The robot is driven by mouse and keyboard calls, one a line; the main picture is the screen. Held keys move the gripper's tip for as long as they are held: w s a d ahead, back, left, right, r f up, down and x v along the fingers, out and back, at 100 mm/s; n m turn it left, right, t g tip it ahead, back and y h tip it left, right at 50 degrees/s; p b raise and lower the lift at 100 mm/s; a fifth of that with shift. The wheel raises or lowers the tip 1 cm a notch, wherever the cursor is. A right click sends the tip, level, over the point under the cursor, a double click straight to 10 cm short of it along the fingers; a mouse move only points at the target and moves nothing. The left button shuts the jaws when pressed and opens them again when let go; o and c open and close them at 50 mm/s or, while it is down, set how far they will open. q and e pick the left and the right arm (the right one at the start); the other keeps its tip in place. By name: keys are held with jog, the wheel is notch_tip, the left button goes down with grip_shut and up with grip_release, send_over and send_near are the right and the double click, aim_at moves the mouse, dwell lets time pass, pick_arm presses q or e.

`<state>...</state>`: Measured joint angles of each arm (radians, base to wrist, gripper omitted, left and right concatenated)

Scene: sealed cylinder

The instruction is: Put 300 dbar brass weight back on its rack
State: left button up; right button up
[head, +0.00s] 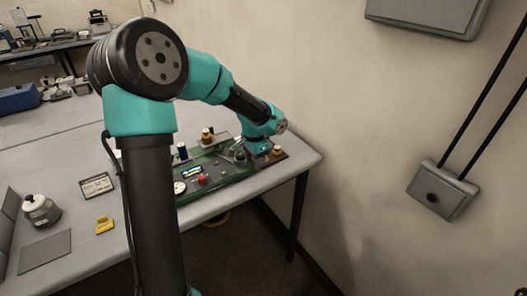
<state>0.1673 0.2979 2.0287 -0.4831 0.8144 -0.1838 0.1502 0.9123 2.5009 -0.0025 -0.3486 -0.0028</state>
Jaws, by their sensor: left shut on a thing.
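My left arm rises from the bottom of the head view and bends down to the right. Its gripper (242,154) is small in the picture, low over the right end of a green apparatus board (226,174). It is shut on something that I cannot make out. A small brass-coloured weight (277,149) stands on a dark brown base, probably the rack (279,158), just right of the gripper. Another brass-topped piece (207,133) stands behind the board. I cannot read any markings on the weights. My right gripper is not in view.
The board carries a round gauge (180,187), a red knob (201,180) and a lit display (192,171). The wall is close on the right.

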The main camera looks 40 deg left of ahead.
pick_arm(q)
jog(key=w+a, duration=0.3)
jog(key=w, duration=0.1)
jog(key=w+a+f, duration=0.1)
jog(key=w+a, duration=0.6)
jog(key=shift+w+f, duration=0.2)
jog(key=shift+w, duration=0.1)
jog(key=shift+w, duration=0.1)
jog(key=shift+w+a+f, duration=0.1)
jog(key=shift+w+a, duration=0.1)
jog(key=shift+f, duration=1.7)
jog(key=shift+f, duration=0.15)
jog(key=o, duration=1.1)
notch_tip(320, 180, up, 12)
